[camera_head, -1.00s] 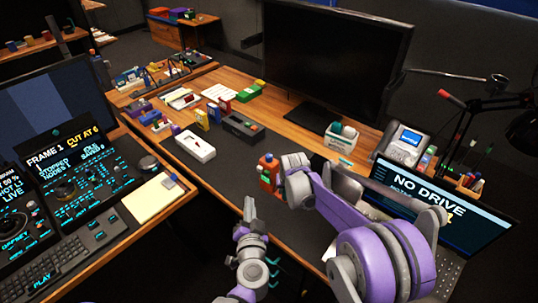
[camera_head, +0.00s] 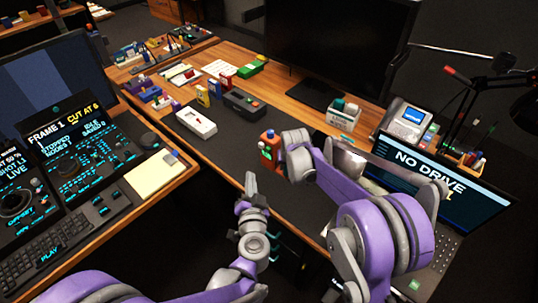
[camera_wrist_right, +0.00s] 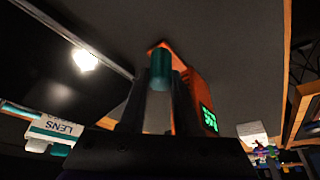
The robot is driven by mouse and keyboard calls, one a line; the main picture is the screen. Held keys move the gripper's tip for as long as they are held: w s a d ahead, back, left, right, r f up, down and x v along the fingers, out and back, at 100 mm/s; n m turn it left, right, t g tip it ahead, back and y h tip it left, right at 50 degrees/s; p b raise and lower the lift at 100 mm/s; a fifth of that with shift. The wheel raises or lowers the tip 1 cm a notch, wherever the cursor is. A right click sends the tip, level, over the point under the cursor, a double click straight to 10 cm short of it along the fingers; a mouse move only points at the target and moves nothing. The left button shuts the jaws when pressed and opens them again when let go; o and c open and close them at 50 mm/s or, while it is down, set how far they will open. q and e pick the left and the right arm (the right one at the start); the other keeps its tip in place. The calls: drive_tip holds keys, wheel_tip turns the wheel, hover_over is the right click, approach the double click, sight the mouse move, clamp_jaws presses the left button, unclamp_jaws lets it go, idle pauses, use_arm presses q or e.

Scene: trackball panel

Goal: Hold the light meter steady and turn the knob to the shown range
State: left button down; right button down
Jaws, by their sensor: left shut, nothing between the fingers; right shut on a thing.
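The light meter is an orange handheld device (camera_head: 267,152) with a darker top, held upright over the dark desk mat. In the right wrist view its orange body (camera_wrist_right: 190,82) shows a green lit display (camera_wrist_right: 208,118), too slanted to read. A teal cylinder (camera_wrist_right: 160,70) stands out in front of it; I cannot tell if it is the knob. My right gripper (camera_wrist_right: 158,105) is shut on the meter. My left gripper (camera_head: 250,180) is shut and empty, below and left of the meter, pointing up and apart from it.
A control console (camera_head: 70,170) stands at the left. The mat between the white box and meter is clear.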

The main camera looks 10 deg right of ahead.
idle(0.3)
drive_tip(key=c, duration=0.5)
unclamp_jaws()
drive_tip(key=shift+c, duration=0.2)
drive_tip(key=v, duration=1.2)
drive_tip(key=o, duration=0.3)
drive_tip(key=shift+r, duration=0.1)
